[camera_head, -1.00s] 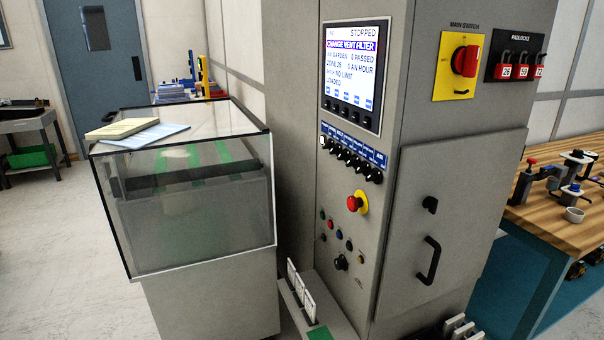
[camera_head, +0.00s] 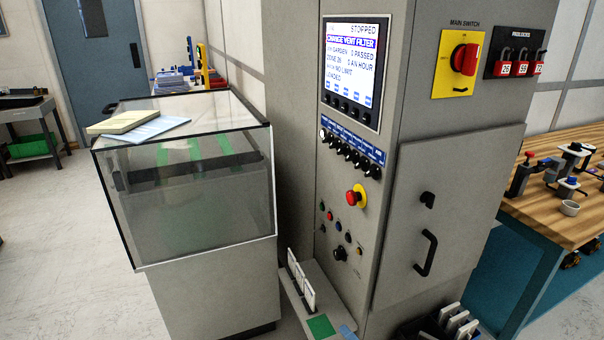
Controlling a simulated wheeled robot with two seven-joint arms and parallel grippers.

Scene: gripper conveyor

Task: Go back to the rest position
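Neither of my grippers shows in the head view, and no part of my arms is in sight. The grey machine cabinet (camera_head: 460,180) stands in the middle with its door closed. Its screen (camera_head: 351,68) reads "STOPPED" and "CHANGE VENT FILTER". The red main switch (camera_head: 465,59) sits on a yellow plate at the upper right. A red stop button (camera_head: 353,196) on a yellow base sits below the row of black knobs.
A clear-walled hood (camera_head: 190,215) stands left of the cabinet, with papers (camera_head: 125,122) on top. A wooden workbench (camera_head: 590,150) holding tools is at the right. A low ledge with white cards (camera_head: 301,285) is at the cabinet's foot. Floor (camera_head: 60,260) is clear at left.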

